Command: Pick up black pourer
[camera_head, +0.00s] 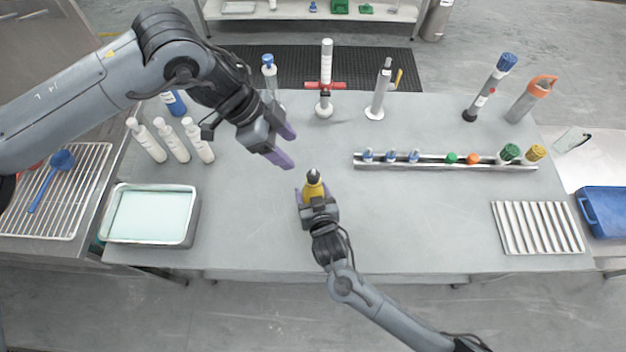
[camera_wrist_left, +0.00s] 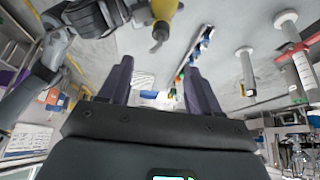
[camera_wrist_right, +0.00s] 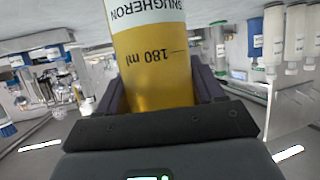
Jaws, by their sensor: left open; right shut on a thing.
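The black pourer (camera_head: 313,174) sits on top of a yellow bottle (camera_head: 314,189) near the middle of the table. In the left wrist view the pourer (camera_wrist_left: 160,33) shows as a dark grey spout on the yellow bottle (camera_wrist_left: 165,9) at the top edge. My right gripper (camera_head: 313,194) is shut on the bottle; the right wrist view shows the amber bottle (camera_wrist_right: 155,68) marked "180 ml" between its fingers. My left gripper (camera_head: 284,145) is open and empty, above and to the left of the pourer, apart from it.
A long metal rack (camera_head: 440,162) with several coloured caps lies to the right. Several white bottles (camera_head: 170,140) and a tray of pale liquid (camera_head: 150,216) stand at left. Upright tools, including a white-and-red one (camera_head: 325,80), line the back. The table between bottle and rack is clear.

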